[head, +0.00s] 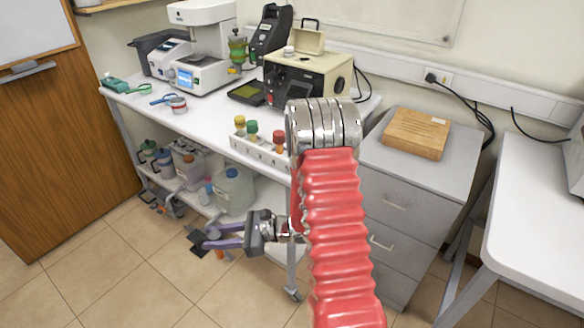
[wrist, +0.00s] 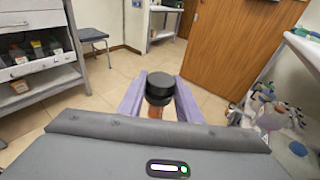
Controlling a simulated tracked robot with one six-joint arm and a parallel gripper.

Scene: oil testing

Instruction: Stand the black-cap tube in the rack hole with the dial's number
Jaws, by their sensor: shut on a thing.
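The black-cap tube (wrist: 160,88) is between the purple fingers of my gripper (wrist: 158,82) in the wrist view. Its black cap faces the camera, with a little orange-brown body below it. In the head view my gripper (head: 206,240) is low in front of the bench, well below the bench top and shut on the tube, which is mostly hidden there. The white rack (head: 259,157) stands on the bench's front edge, above and right of my gripper. It holds tubes with yellow, green and red caps. My arm hides its right end. I cannot make out a dial number.
The white bench (head: 205,115) carries several instruments, including a beige one (head: 308,75). Its lower shelf holds jugs (head: 234,190) close behind my gripper. A grey drawer cabinet (head: 405,190) with a wooden box (head: 416,133) stands at right. The tiled floor at left is clear.

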